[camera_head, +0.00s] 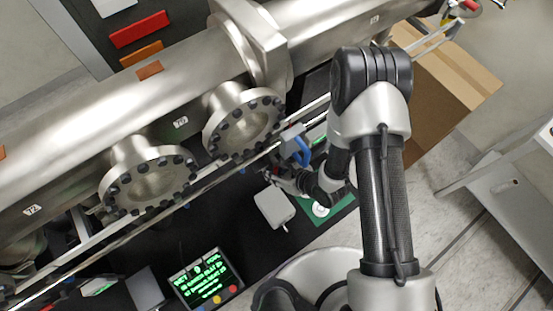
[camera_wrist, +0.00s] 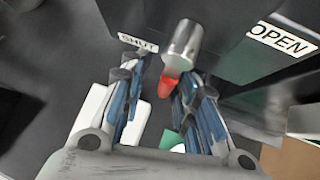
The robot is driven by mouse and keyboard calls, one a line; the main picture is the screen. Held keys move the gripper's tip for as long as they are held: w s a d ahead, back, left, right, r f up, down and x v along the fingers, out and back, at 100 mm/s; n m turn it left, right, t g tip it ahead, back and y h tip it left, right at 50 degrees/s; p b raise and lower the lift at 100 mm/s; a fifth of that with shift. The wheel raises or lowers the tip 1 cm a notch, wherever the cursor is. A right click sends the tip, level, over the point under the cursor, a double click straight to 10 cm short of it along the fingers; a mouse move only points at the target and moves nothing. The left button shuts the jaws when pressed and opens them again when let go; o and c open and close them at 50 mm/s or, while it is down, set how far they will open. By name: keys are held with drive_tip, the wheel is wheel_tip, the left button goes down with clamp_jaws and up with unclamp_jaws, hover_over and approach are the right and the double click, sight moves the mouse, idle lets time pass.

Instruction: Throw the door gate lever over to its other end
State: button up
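In the wrist view, the lever is a silver metal cylinder (camera_wrist: 184,42) with a red end (camera_wrist: 167,86). It sits beside the SHUT label (camera_wrist: 138,42), with the OPEN label (camera_wrist: 280,38) farther off to the right. My gripper (camera_wrist: 160,82) is open, one finger on each side of the red end. I see gaps beside the red end, so it does not look clamped. In the head view my gripper (camera_head: 284,178) is small and partly hidden by my arm. I cannot make out the lever there.
In the head view a steel beam pipe (camera_head: 75,115) with bolted flanges (camera_head: 150,186) runs above my gripper. A pale box (camera_head: 273,207), a green board (camera_head: 340,207) and a lit display (camera_head: 206,280) are near. A cardboard box (camera_head: 440,90) stands at the right.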

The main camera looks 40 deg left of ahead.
sight(275, 172)
drive_tip(key=shift+o, duration=1)
drive_tip(key=shift+s, duration=0.25)
drive_tip(key=shift+w, duration=0.25)
drive_tip(key=shift+d+r, duration=0.1)
drive_tip(key=v, duration=0.4)
drive_tip(key=shift+d+r, duration=0.1)
drive_tip(key=d, duration=1.2)
drive_tip(key=shift+s+d, duration=0.15)
drive_tip(key=shift+s, duration=0.3)
drive_tip(key=shift+r, duration=0.1)
